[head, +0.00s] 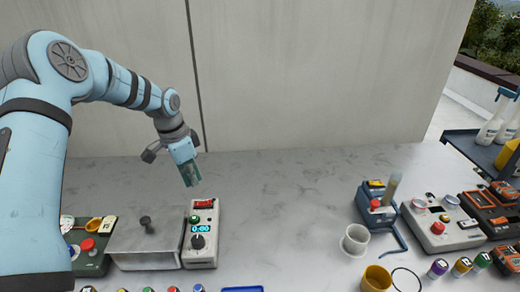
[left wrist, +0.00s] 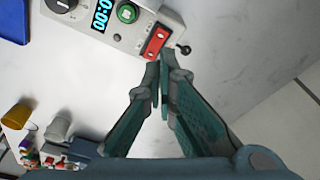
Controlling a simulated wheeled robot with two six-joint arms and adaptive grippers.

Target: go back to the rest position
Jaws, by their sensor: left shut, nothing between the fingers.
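My left gripper (head: 190,177) is shut and empty, above the marble counter (head: 285,185) behind the white control box. In the left wrist view its two fingertips (left wrist: 160,88) meet just beside the box's red switch. The white control box (head: 203,255) has a red switch, a green button, a dark knob and a display reading 0:00; it also shows in the left wrist view (left wrist: 128,28). The gripper appears apart from it. My right gripper is in neither view.
A metal box with a knobbed lid (head: 145,244) stands left of the control box. A white cup (head: 355,240), a yellow cup (head: 376,279) and a blue device (head: 378,207) stand at the right. A wall (head: 300,80) rises behind. The counter's middle is clear.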

